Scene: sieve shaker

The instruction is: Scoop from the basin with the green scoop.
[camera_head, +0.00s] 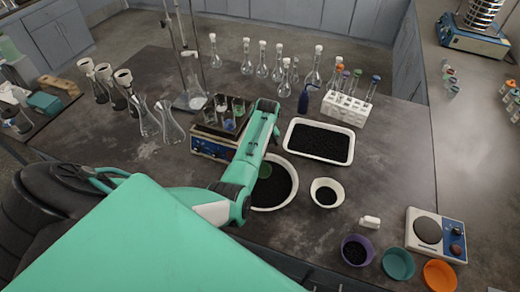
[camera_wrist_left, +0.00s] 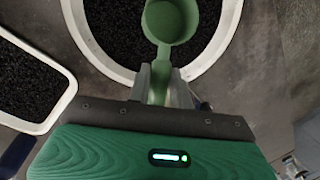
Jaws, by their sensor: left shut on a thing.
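The white round basin (camera_head: 296,177) holds black granules and stands on the dark table near the middle; its rim (camera_wrist_left: 80,35) also shows in the left wrist view. The green scoop (camera_head: 265,170) is over the granules in the basin. In the left wrist view, the scoop's cup (camera_wrist_left: 172,20) is open toward the camera and its inside looks green, with no granules visible. My left gripper (camera_wrist_left: 163,86) is shut on the scoop's handle at the basin's near edge. Whether the cup touches the granules I cannot tell. My right gripper is not in view.
A white rectangular tray (camera_head: 288,138) of black granules is behind the basin. A small white bowl (camera_head: 340,186) stands right of it. A balance (camera_head: 437,234) and purple (camera_head: 345,256), teal (camera_head: 398,264) and orange (camera_head: 440,275) bowls are at front right. Glass flasks stand behind.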

